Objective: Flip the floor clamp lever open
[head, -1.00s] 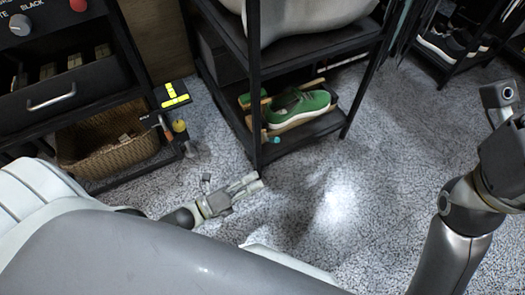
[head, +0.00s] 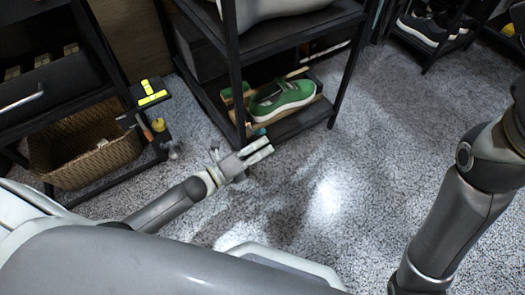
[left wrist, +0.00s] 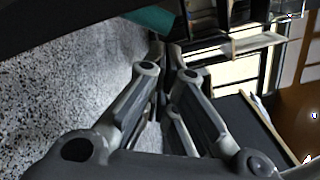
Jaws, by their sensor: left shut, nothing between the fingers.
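I cannot clearly pick out the floor clamp lever. A small yellow knob (head: 158,125) stands above a grey metal piece (head: 172,150) at the foot of the left cart; whether this is the clamp is too small to tell. A teal piece (head: 261,131) shows by the rack's front post. My left gripper (head: 269,146) is low over the carpet, just in front of that post, right of the yellow knob and apart from it. Its fingers meet in the left wrist view (left wrist: 165,60), shut and empty. My right gripper is out of view; only its arm shows.
The black rack (head: 235,85) holds a green sneaker (head: 283,98) on its low shelf. A wicker basket (head: 95,160) sits in the left cart. A black-and-yellow block (head: 151,91) juts from the cart's side. The carpet (head: 335,190) is clear to the right.

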